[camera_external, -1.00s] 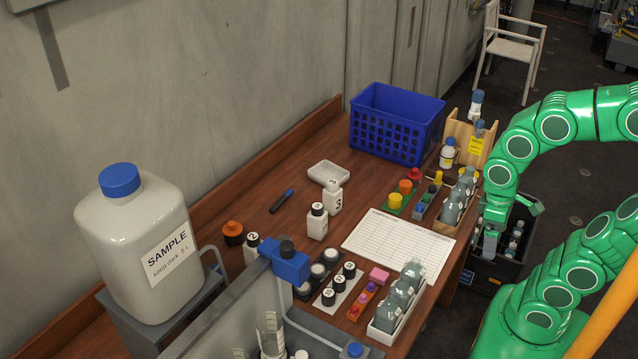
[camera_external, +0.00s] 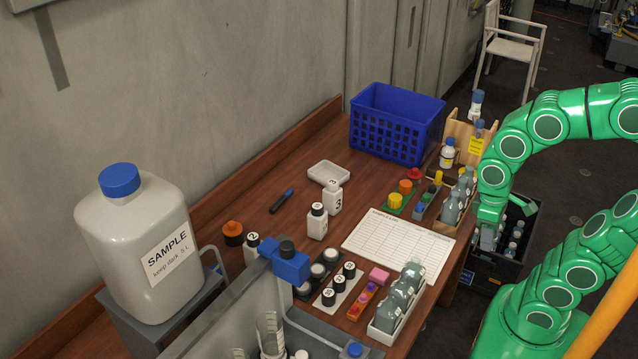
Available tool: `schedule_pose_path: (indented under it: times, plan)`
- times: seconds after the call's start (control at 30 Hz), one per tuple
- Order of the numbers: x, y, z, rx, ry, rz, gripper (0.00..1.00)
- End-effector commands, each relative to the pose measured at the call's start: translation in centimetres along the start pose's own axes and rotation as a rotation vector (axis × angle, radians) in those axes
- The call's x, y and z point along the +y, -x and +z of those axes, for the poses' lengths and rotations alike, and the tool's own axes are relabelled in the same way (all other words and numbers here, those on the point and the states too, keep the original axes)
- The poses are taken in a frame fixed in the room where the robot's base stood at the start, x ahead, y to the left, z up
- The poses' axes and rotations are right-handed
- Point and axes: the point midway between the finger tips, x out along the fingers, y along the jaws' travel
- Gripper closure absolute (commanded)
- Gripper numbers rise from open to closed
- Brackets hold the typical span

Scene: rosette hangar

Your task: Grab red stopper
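A red stopper (camera_external: 414,174) stands at the far end of a short row on a green base, on the right part of the wooden table. An orange stopper (camera_external: 405,187) and a yellow stopper (camera_external: 396,200) stand in front of it. My gripper (camera_external: 486,240) is at the table's right edge, right of and nearer than the red stopper, clearly apart from it. Its fingers are small and partly lost against the dark crate behind, so their opening does not show.
Bottles in a tray (camera_external: 446,228) stand between my gripper and the stoppers. A blue basket (camera_external: 392,128) is behind them. A paper sheet (camera_external: 392,246) lies flat in front. A black crate (camera_external: 492,268) stands beyond the table's right edge.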

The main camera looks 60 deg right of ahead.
Motion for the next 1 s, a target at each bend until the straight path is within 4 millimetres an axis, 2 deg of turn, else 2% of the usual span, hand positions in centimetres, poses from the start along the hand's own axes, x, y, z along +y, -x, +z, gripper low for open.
schedule_pose_path:
  times: [0.47,0.77,1.0]
  plan:
    - [-4.8,-0.7,-10.2,0.048,-0.057,0.019,0.61]
    - [-9.4,-2.3,-16.1,0.083,-0.092,0.024,0.61]
    - [-13.9,-4.4,-20.3,0.109,-0.117,0.023,0.61]
